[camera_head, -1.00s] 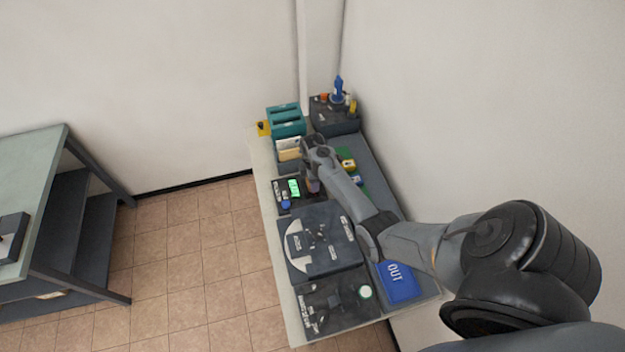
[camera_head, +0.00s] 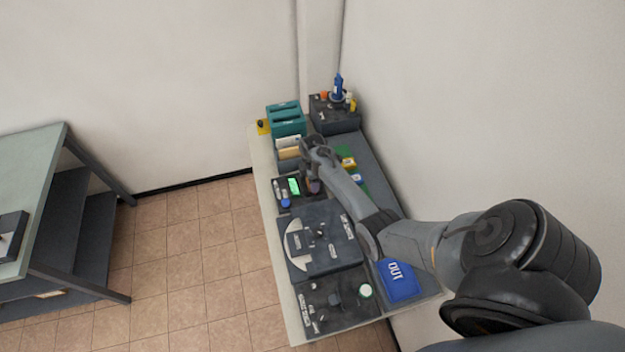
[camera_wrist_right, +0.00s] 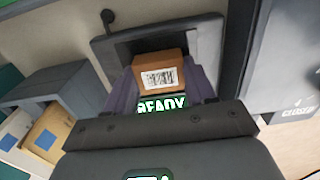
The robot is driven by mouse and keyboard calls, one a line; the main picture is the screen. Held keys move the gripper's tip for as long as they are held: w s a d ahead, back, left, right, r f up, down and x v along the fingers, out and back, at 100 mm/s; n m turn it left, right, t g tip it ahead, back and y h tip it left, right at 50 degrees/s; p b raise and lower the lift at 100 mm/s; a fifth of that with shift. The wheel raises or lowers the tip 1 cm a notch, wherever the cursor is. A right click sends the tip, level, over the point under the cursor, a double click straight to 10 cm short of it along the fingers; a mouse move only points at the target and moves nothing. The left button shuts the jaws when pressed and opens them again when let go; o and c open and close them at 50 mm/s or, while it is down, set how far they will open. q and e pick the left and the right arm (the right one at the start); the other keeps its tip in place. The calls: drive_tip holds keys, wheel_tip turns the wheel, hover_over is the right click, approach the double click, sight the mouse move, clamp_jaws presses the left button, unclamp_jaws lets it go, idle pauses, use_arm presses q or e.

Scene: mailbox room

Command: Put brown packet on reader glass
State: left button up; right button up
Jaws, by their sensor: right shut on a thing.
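The brown packet (camera_wrist_right: 160,72), a small box with a white barcode label, is between the fingers of my right gripper (camera_wrist_right: 162,88) in the right wrist view. The gripper is shut on it. The dark reader (camera_wrist_right: 208,42) lies behind and around the packet in that view, with a green display reading READY (camera_wrist_right: 160,105). The packet covers part of the reader's recessed area, and I cannot tell whether it touches the glass. In the head view my right gripper (camera_head: 313,186) is low beside the reader's green screen (camera_head: 294,186). My left gripper is not in view.
A grey holder with upright envelopes (camera_wrist_right: 45,135) stands left of the reader in the wrist view. On the bench, a dark round-plate device (camera_head: 325,240) and a blue OUT tray (camera_head: 399,282) lie nearer. Teal bins (camera_head: 286,118) stand at the back.

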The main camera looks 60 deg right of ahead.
drive_tip(key=o, duration=1.1)
drive_tip(key=shift+o, duration=1.3)
drive_tip(key=shift+r, duration=0.1)
wheel_tip(320, 180, up, 3)
drive_tip(key=p, duration=0.3)
drive_tip(key=shift+r+p, duration=1.45)
drive_tip(key=shift+p, duration=0.4)
